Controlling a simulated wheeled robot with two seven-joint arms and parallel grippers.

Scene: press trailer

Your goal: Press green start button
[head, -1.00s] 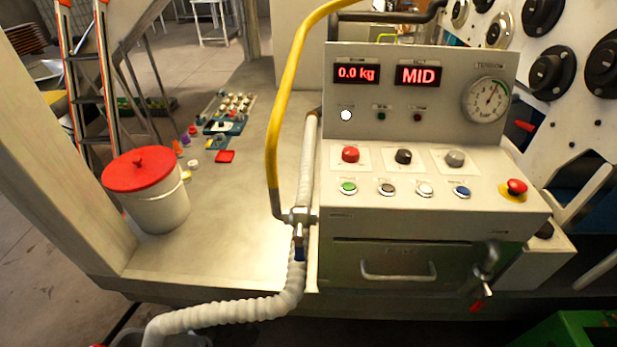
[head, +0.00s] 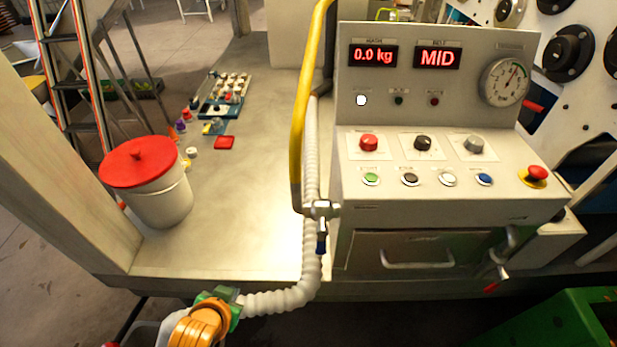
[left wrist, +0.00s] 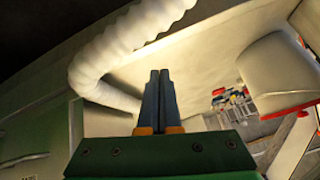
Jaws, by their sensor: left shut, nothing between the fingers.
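The green button (head: 371,179) is at the left end of the lower row on the sloped face of the grey control panel (head: 440,209). It looks unobstructed, and nothing touches it. My left gripper (left wrist: 159,72) is shut with its dark fingers together and empty in the left wrist view. In the head view its green and orange body shows at the bottom left, in front of the white corrugated hose, well below and left of the button. Its fingertips are hard to make out there. My right gripper is not in view.
Black (head: 410,179), white (head: 447,179) and blue (head: 484,179) buttons sit beside the green one; a red emergency stop (head: 537,173) is at the right. A yellow pipe (head: 301,120) and white hose (head: 312,160) run along the panel's left side. A red-lidded bucket (head: 165,205) stands left.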

